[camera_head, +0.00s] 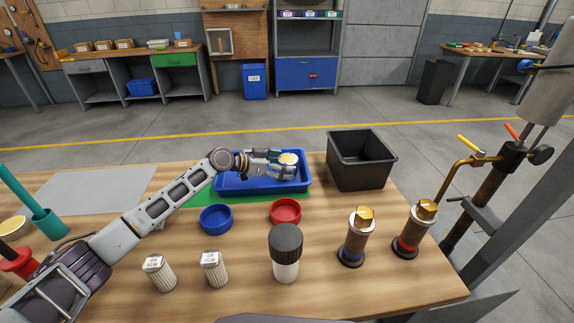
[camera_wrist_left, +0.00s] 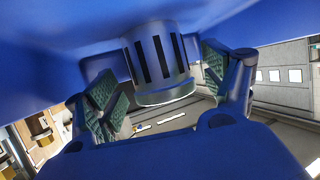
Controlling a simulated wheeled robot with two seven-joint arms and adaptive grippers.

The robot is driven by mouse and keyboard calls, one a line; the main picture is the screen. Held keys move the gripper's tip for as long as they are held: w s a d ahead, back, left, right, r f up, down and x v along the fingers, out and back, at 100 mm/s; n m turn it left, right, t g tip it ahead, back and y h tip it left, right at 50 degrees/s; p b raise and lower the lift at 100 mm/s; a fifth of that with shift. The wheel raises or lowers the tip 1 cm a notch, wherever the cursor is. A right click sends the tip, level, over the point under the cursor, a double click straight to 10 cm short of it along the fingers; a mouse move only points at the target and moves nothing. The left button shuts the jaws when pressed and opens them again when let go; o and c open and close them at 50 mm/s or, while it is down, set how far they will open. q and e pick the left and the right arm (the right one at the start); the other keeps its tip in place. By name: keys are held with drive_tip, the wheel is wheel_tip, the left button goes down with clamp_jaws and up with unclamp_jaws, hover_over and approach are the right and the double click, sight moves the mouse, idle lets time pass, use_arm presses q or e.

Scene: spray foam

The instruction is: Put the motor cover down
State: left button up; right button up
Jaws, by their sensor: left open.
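The motor cover (camera_head: 289,158) is a short cylinder with a pale, cream-coloured end in the head view. It is in the blue tray (camera_head: 232,187) near its right side. In the left wrist view the motor cover (camera_wrist_left: 158,62) looks dark blue-grey with black slots, and blue tray walls surround it. My left gripper (camera_head: 281,165) is open, reaching over the tray from the left. Its green-padded fingers stand on either side of the cover, with gaps visible in the wrist view. The cover's contact with the tray floor is hidden. My right gripper is not in view.
A black bin (camera_head: 361,163) stands right of the tray. A blue dish (camera_head: 216,219) and a red dish (camera_head: 285,212) sit in front. Two ribbed containers (camera_head: 159,273), a black-capped bottle (camera_head: 286,254) and two brass-topped cylinders (camera_head: 356,238) stand nearer. A grey mat (camera_head: 95,189) lies left.

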use_arm(q)
drive_tip(key=shift+v, duration=2.4)
drive_tip(key=shift+a+r, duration=0.1)
